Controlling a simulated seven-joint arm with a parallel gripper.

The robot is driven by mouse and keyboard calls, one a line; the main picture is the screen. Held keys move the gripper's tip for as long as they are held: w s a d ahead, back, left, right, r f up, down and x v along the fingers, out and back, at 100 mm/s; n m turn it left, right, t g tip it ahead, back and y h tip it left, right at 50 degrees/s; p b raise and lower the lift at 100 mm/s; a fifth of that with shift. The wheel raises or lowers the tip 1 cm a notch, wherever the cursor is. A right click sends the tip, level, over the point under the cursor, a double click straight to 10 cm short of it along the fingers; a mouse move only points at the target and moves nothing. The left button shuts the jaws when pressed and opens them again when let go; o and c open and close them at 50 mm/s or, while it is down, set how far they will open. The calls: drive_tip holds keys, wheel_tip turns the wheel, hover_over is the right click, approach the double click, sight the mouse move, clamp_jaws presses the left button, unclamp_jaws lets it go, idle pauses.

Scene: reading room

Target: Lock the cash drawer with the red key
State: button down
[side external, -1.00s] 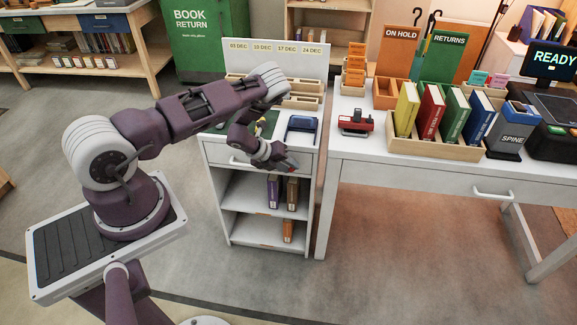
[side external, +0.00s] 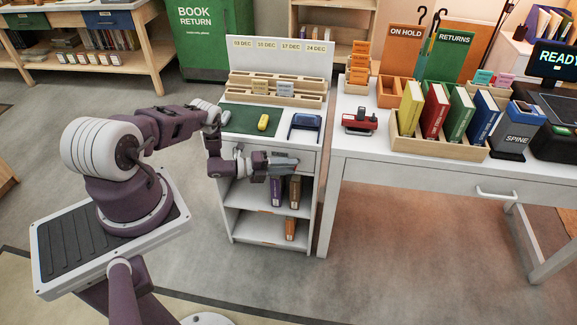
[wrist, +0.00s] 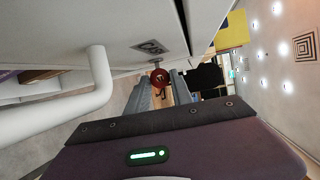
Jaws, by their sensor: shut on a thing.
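The red key (wrist: 158,77) shows in the wrist view between my fingertips, its red head close to the white drawer front (wrist: 168,36). I cannot tell whether the key's tip is in a lock. My gripper (wrist: 160,88) is shut on the key. In the side view, my gripper (side external: 290,161) lies roughly level in front of the cash drawer (side external: 308,161) at the top of the white cabinet; the key is not distinguishable there. The drawer looks closed.
A white bar handle (wrist: 97,85) stands out from the front at the left in the wrist view. On the cabinet top are a green mat (side external: 240,117), a yellow object (side external: 263,123) and a blue-framed device (side external: 304,124). Books (side external: 294,190) stand on the shelves below.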

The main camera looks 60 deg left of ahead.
drive_tip(key=shift+t, duration=0.5)
drive_tip(key=c, duration=1.1)
unclamp_jaws()
drive_tip(key=v, duration=0.7)
drive_tip(key=shift+a, duration=0.1)
drive_tip(key=shift+f+n, duration=0.1)
drive_tip(key=shift+n, duration=0.2)
